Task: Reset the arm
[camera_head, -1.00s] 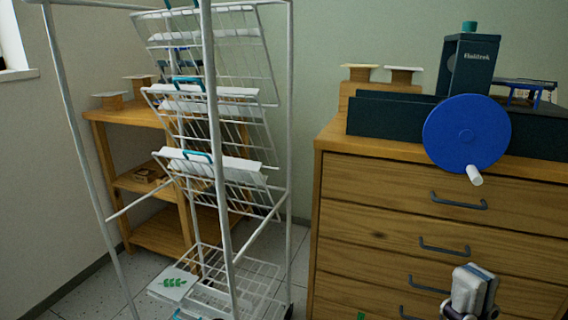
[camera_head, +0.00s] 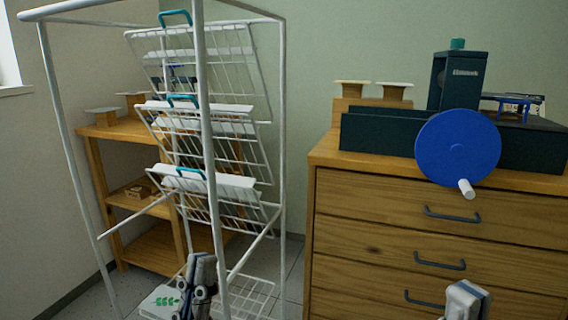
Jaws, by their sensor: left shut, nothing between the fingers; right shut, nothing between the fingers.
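My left gripper (camera_head: 200,268) shows at the bottom, in front of the lower part of the white wire drying rack (camera_head: 208,150). It is shut and empty, pointing up. My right gripper (camera_head: 468,296) shows at the bottom right edge, in front of the wooden drawer cabinet (camera_head: 380,240). It is shut and empty, and only its upper part is in view. Both arms are mostly below the picture.
The rack has tilted wire shelves with teal handles and white sheets. A sheet with a green leaf print (camera_head: 165,300) lies low at its base. A press with a blue wheel (camera_head: 457,147) stands on the cabinet. A wooden shelf (camera_head: 125,130) stands behind the rack.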

